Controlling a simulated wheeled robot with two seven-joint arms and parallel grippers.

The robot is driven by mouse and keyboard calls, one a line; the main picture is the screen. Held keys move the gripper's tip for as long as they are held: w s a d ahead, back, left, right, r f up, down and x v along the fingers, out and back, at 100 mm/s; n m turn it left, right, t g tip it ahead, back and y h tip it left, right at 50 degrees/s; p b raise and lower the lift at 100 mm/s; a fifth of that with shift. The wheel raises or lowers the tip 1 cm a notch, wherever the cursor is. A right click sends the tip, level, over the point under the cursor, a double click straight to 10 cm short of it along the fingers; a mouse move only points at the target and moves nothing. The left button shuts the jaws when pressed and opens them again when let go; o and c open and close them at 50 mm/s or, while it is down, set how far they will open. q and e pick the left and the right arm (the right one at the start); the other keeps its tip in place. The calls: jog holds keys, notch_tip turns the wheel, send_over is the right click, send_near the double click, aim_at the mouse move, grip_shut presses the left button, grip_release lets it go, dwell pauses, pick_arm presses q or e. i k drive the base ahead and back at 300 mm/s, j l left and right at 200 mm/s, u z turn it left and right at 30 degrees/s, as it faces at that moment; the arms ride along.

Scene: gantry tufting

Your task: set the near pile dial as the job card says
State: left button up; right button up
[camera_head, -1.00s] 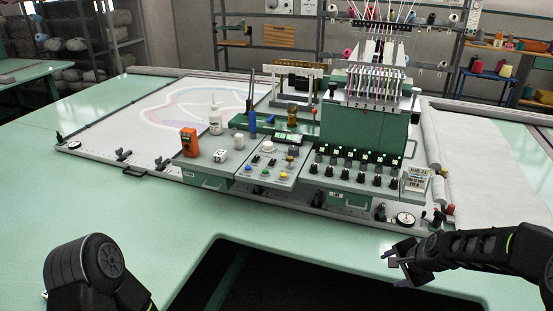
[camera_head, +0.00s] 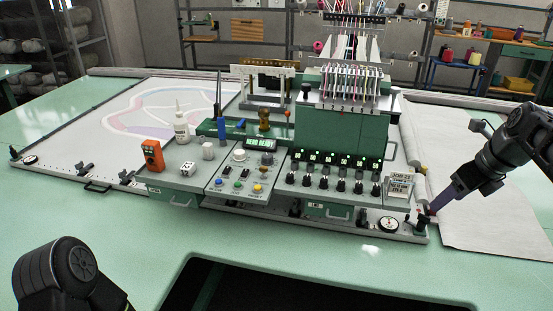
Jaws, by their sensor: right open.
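A round white dial (camera_head: 389,224) with a dark centre sits on the near right of the frame's front rail; its marks are too small to read. A row of black knobs (camera_head: 340,186) lies on the console under green displays. I cannot tell which is labelled as the pile dial. Contact cannot be told. My left gripper is out of view.
A grey sheet (camera_head: 495,225) covers the table at right. The green table (camera_head: 100,215) is clear at the front left.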

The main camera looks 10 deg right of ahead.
aim_at(267, 160)
jog(key=i, duration=0.65)
jog(key=z, duration=1.35)
